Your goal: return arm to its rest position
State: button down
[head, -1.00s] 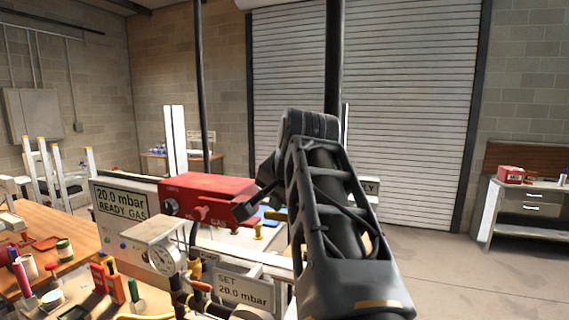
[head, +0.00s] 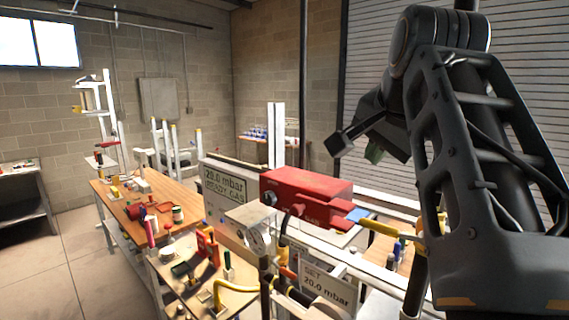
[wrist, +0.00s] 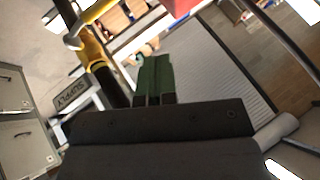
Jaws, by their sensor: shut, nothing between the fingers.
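My arm rises at the right of the head view, folded at the elbow. My gripper (head: 374,150) hangs at its upper left, partly hidden behind the dark wrist. It points down and left over the bench, apart from the red box. In the wrist view, my gripper's green fingers (wrist: 153,80) are together with nothing between them.
A red box (head: 305,190) and a pressure gauge (head: 258,242) stand on the test bench, with signs reading 20.0 mbar. A wooden workbench (head: 110,193) with tools is at left. Open floor (head: 85,262) lies beside it.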

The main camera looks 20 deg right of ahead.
jog(key=a+f+n+g+y, duration=0.1)
jog(key=a+f+n, duration=0.3)
jog(key=f, duration=0.9)
jog(key=a+f+n+g+y+b, duration=0.1)
jog(key=a+f+n, duration=0.3)
jog(key=f, duration=0.8)
jog(key=s+a+f+n+y+b, duration=0.1)
jog(key=a+f+n, duration=0.4)
jog(key=f, duration=0.8)
jog(key=shift+f+n+g, duration=0.35)
jog(key=shift+n+g, duration=0.05)
